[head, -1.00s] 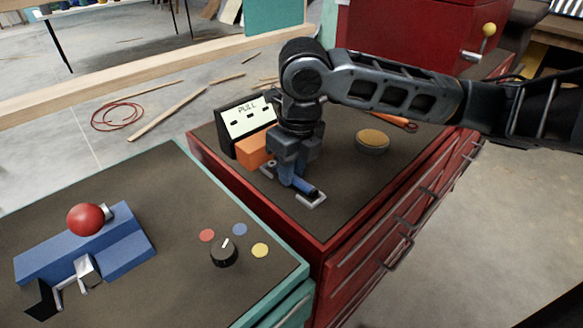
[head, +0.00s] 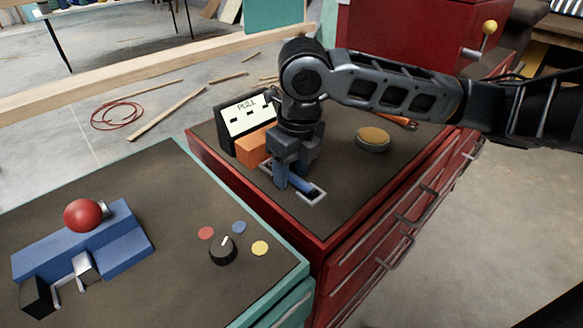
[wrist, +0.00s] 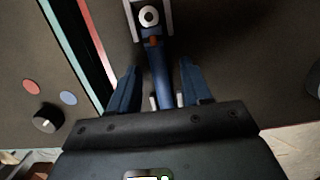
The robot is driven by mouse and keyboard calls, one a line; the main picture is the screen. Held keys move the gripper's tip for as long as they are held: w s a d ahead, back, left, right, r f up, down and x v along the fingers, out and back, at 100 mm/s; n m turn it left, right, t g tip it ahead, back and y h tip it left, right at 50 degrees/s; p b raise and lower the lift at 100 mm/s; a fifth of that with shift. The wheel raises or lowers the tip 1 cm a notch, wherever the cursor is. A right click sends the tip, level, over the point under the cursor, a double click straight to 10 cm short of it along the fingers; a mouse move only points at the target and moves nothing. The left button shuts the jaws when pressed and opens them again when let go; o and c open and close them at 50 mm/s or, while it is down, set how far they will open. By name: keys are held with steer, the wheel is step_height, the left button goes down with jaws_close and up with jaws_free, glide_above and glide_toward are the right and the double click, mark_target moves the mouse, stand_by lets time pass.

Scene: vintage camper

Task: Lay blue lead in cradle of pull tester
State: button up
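The pull tester (head: 248,115) stands on the red cabinet, with a "PULL" panel and an orange block (head: 252,147). My gripper (head: 292,182) points down beside the block. In the wrist view its two blue fingers (wrist: 160,90) are apart. The blue lead (wrist: 158,70) runs between them with a gap on each side. Its ring end (wrist: 149,15) lies within a pale U-shaped bracket (wrist: 137,20), also visible in the head view (head: 316,195). Small pale posts (wrist: 180,100) flank the lead's near part. Whether the lead rests fully down between them is unclear.
A round tan-topped tin (head: 373,140) and an orange-handled tool (head: 403,122) lie right of my gripper. The teal bench (head: 150,190) at left holds a blue fixture with a red ball (head: 83,215) and a black knob (head: 222,250). The cabinet's front top is clear.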

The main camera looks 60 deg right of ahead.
steer(key=shift+r, duration=0.1)
steer(key=r, duration=0.5)
steer(key=s+r, duration=0.1)
steer(key=r, duration=0.1)
steer(key=shift+a+r, duration=0.15)
steer(key=shift+r, duration=0.15)
